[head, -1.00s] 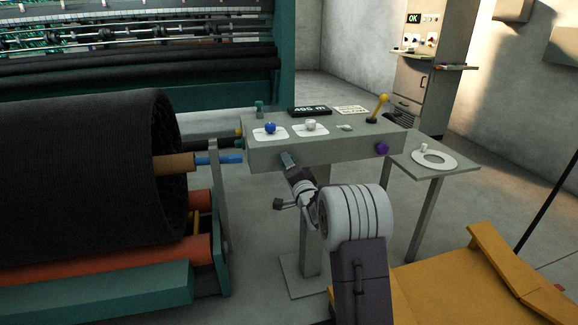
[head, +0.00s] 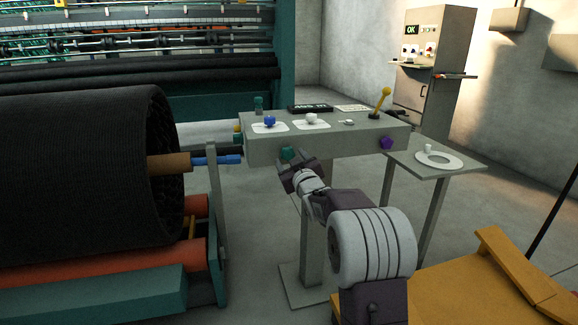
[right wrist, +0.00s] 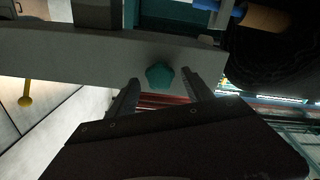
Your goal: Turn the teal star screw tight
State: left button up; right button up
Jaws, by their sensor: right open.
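The teal star screw (head: 288,153) sits on the front face of the grey console (head: 345,146), towards its left end. It also shows in the right wrist view (right wrist: 160,77), with its lobed head facing the gripper. My right gripper (head: 291,168) is open just in front of and below the screw. In the right wrist view its two fingers (right wrist: 160,88) stand apart, one on each side of the screw, with gaps visible. No grip on the screw shows. My left gripper is not in view.
A purple knob (head: 387,143) is on the console's front right. Blue (head: 269,121) and white (head: 311,119) knobs and a yellow lever (head: 381,102) are on top. A black netting roll (head: 85,175) stands left, a small side table (head: 455,172) right.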

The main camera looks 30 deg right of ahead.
aim_at(288, 154)
jog(key=shift+w+r, duration=0.2)
jog(key=shift+w, duration=0.1)
jog(key=shift+p+x, duration=0.65)
jog(key=shift+x, duration=0.45)
jog(key=shift+f, duration=0.1)
grip_shut()
jog(key=shift+r+m+p, duration=0.2)
jog(key=shift+m+p, duration=0.65)
jog(key=shift+m, duration=0.35)
jog(key=m+p, duration=0.2)
jog(key=m, duration=0.3)
jog(key=shift+m, duration=0.3)
jog(key=m+p, duration=0.3)
jog(key=m, duration=0.3)
jog(key=shift+d+f+m, duration=0.1)
jog(key=shift+m, duration=0.2)
jog(key=m, duration=0.2)
jog(key=shift+f+m+p, duration=0.2)
jog(key=shift+m+p, duration=0.15)
jog(key=shift+m, duration=0.05)
